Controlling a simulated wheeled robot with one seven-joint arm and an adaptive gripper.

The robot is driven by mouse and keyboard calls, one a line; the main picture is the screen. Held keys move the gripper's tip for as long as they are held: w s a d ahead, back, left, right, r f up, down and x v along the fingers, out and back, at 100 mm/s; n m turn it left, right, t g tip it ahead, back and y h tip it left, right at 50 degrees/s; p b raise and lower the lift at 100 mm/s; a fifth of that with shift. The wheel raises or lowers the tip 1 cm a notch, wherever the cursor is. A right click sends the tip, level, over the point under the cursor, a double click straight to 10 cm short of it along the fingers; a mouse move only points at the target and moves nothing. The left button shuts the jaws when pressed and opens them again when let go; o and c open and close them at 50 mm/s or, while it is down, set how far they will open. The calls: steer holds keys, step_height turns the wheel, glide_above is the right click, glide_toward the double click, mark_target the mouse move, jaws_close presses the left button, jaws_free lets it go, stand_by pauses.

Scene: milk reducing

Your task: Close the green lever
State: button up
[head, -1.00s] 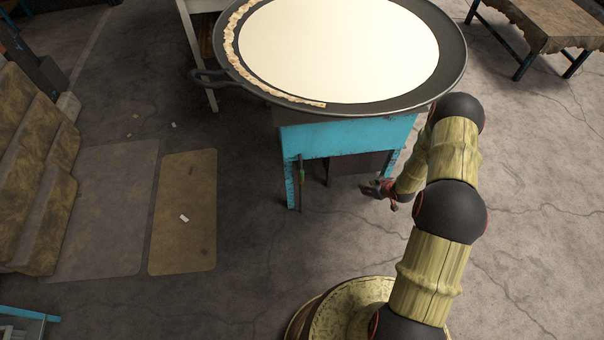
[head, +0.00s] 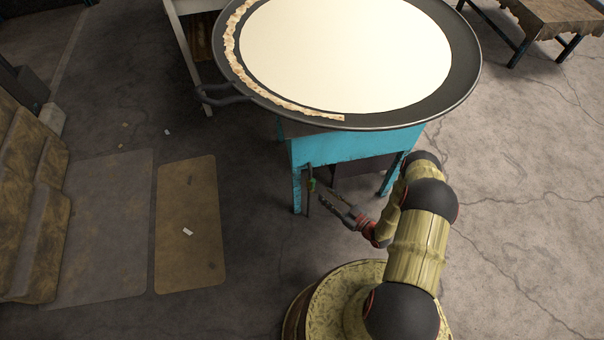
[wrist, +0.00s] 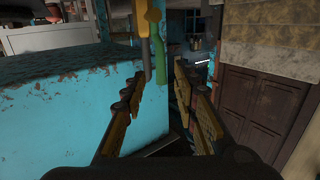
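The green lever (head: 312,184) sits on a thin vertical pipe at the front left corner of the blue stand, below the pan. In the wrist view the green lever (wrist: 157,42) hangs down beside a yellow pipe (wrist: 141,20). My gripper (head: 328,196) is open and empty, low in front of the stand and just right of the lever. In the wrist view my gripper (wrist: 153,80) has its two fingers spread, with the lever ahead, between them in the picture. I see no contact with the lever.
The large black pan (head: 466,70) with pale milk (head: 345,50) overhangs the blue stand (head: 350,145). In the wrist view, a blue panel (wrist: 60,110) is close to the left finger. Open floor (head: 520,230) lies to the right.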

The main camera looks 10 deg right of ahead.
mark_target(313, 183)
steer(key=shift+t, duration=0.3)
steer(key=shift+r+b+x, duration=0.2)
steer(key=shift+b+x, duration=0.05)
steer(key=shift+x, duration=1.2)
steer(key=shift+r+b+x, duration=0.2)
steer(key=shift+b+x, duration=0.1)
steer(key=shift+x, duration=1.15)
steer(key=shift+r+b+x, duration=0.2)
steer(key=shift+b+x, duration=0.05)
steer(key=shift+x, duration=1.25)
steer(key=shift+s, duration=0.1)
steer(key=shift+c, duration=0.8)
jaws_close()
